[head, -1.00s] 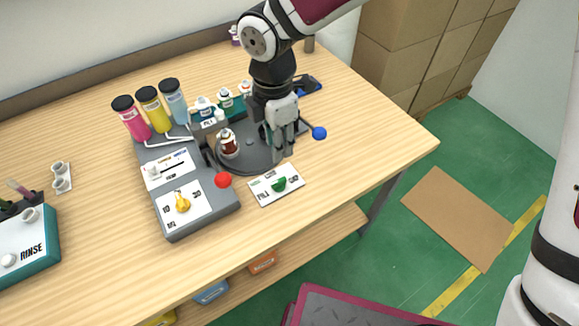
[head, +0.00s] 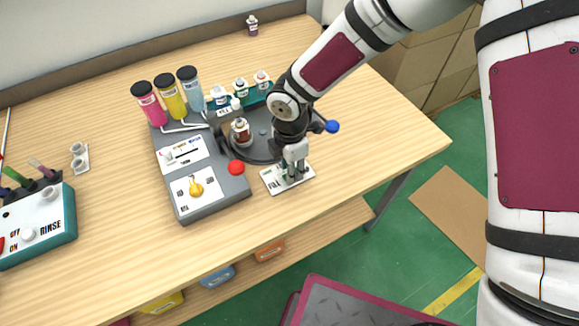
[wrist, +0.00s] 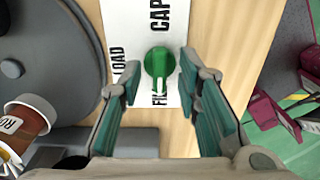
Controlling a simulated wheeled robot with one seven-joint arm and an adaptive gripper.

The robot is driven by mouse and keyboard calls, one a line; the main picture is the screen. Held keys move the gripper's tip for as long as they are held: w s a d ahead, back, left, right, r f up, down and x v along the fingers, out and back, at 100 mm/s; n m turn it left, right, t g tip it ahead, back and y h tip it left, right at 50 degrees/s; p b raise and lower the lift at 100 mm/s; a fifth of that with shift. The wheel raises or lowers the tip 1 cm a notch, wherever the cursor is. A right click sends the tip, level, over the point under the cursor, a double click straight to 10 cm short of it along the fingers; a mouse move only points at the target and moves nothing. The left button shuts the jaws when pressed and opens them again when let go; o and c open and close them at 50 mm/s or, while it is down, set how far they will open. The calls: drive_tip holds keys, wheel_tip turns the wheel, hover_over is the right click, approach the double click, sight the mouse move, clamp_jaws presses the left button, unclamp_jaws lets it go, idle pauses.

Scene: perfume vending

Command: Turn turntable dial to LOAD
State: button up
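The turntable dial (wrist: 158,64) is a green knob on a white plate (wrist: 140,20) marked LOAD, FILL and CAP. In the wrist view LOAD reads at the left, CAP at the top and FILL below the knob. The knob's pale-striped pointer faces down toward FILL. My gripper (wrist: 160,82) is open, with one finger to each side of the knob and visible gaps between. In the head view my gripper (head: 290,176) is low over the plate and largely hides the dial. The dark round turntable (head: 262,138) lies just behind, partly hidden by my wrist.
A brown bottle (head: 241,133) stands on the turntable's left side. The grey dispenser, with a red button (head: 236,168) and yellow knob (head: 196,187), is left of the plate. A blue ball-ended lever (head: 332,127) sticks out at right. The table's front is clear.

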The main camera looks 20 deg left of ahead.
drive_tip(key=shift+f, duration=0.1)
clamp_jaws()
drive_tip(key=shift+m, duration=0.4)
drive_tip(key=m+b, duration=0.1)
drive_tip(key=m, duration=0.2)
drive_tip(key=shift+w+m, duration=0.1)
drive_tip(key=shift+m, duration=0.2)
drive_tip(key=m, duration=0.4)
drive_tip(key=shift+m, duration=0.3)
drive_tip(key=m, duration=0.4)
drive_tip(key=shift+m, duration=2.4)
